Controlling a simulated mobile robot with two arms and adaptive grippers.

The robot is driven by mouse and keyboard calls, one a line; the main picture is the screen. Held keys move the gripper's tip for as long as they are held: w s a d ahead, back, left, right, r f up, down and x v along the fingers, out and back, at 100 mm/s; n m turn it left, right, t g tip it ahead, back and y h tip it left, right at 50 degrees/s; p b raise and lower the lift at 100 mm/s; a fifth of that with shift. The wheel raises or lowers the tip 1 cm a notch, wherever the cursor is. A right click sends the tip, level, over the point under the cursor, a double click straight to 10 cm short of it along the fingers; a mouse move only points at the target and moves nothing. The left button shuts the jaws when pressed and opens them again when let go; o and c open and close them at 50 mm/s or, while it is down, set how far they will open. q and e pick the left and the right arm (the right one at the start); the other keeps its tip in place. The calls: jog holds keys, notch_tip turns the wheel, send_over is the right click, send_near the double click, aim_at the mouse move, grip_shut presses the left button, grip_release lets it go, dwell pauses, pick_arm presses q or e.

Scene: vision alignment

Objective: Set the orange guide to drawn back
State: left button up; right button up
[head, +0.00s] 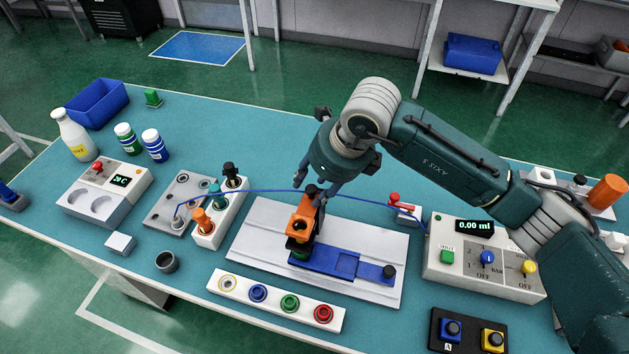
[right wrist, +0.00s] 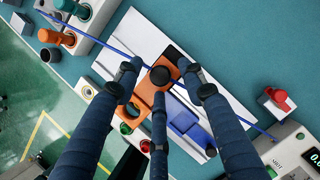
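The orange guide (head: 301,229) is an orange block with a black knob on top, on a pale metal plate (head: 375,242). It also shows in the right wrist view (right wrist: 146,90), partly hidden by my fingers. A blue slide (head: 335,264) with its own black knob lies on the plate in front of and right of the guide. My right gripper (head: 316,190) is above the guide, fingers pointing down around its knob. In the right wrist view the gripper (right wrist: 160,80) has its fingers spread, with visible gaps to the knob. My left gripper is out of view.
A blue cable crosses behind the guide, from the metal block (head: 168,208) to the dosing box (head: 470,262). A lever rack (head: 219,215) stands left of the plate, a button strip (head: 273,297) in front, and a red-switch box (head: 403,214) behind right.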

grip_shut()
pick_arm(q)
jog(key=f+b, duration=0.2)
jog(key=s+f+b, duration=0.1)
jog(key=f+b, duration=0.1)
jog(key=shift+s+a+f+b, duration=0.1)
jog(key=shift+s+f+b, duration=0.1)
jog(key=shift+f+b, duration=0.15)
pick_arm(e)
jog(key=w+d, duration=0.2)
jog(key=w, duration=0.4)
jog(key=shift+r, duration=0.15)
jog(key=shift+w, duration=0.1)
jog(key=shift+c, duration=0.4)
grip_release()
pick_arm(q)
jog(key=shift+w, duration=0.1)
pick_arm(e)
jog(key=shift+o, duration=0.4)
